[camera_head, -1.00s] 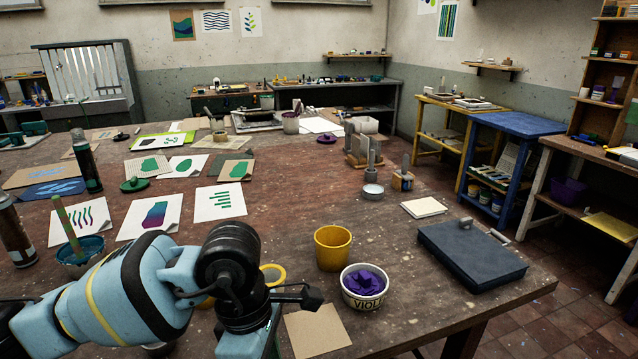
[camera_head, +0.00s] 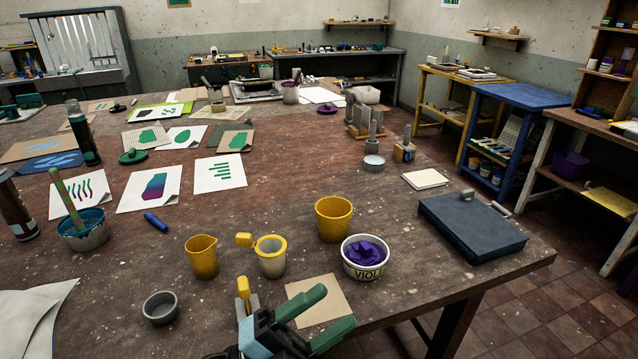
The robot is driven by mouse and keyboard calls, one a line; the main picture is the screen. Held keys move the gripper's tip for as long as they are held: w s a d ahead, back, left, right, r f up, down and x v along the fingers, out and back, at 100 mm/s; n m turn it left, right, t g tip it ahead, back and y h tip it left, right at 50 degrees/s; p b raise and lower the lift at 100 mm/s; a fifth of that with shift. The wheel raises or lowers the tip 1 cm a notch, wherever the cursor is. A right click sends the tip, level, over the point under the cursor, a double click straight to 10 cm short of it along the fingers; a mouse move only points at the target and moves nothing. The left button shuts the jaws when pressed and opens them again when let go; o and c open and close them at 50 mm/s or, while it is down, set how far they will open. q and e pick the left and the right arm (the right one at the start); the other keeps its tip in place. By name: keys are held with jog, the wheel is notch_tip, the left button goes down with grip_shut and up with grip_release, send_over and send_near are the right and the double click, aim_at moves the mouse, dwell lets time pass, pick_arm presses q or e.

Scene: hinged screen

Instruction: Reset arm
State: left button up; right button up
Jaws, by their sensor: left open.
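My left gripper (camera_head: 331,311) is at the bottom middle of the head view. Its two green fingers are spread apart with nothing between them, over or near a brown card (camera_head: 316,297); the exact height is hard to tell. A dark, flat hinged screen (camera_head: 472,228) lies level at the table's right edge, with a small grey knob on its far edge. It is well to the right of the gripper and not touched. My right gripper is not in view.
Near the gripper stand a violet tub (camera_head: 366,272), a yellow cup (camera_head: 333,233), a yellow jug (camera_head: 202,257), a grey cup with a yellow rim (camera_head: 270,262) and a small grey bowl (camera_head: 160,308). Prints (camera_head: 149,189) cover the left.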

pick_arm(q)
jog(key=w+a+f+n+t+y, duration=0.1)
jog(key=a+f+n+t+y, duration=0.5)
jog(key=f+n, duration=0.35)
jog(key=w+a+f+n+t+y, duration=0.1)
jog(key=a+f+n+t+y, duration=0.3)
jog(key=f+n+y, duration=0.5)
jog(key=s+a+f+n+g+y, duration=0.3)
jog(key=s+a+f+n+g, duration=0.1)
jog(key=s+f, duration=0.4)
jog(key=s+a+f+n+g+y, duration=0.3)
jog(key=s+a+f, duration=0.4)
jog(key=f, duration=0.3)
jog(key=shift+s+a+f+n+g, duration=0.2)
jog(key=shift+s+n+g, duration=0.3)
jog(key=shift+n, duration=0.45)
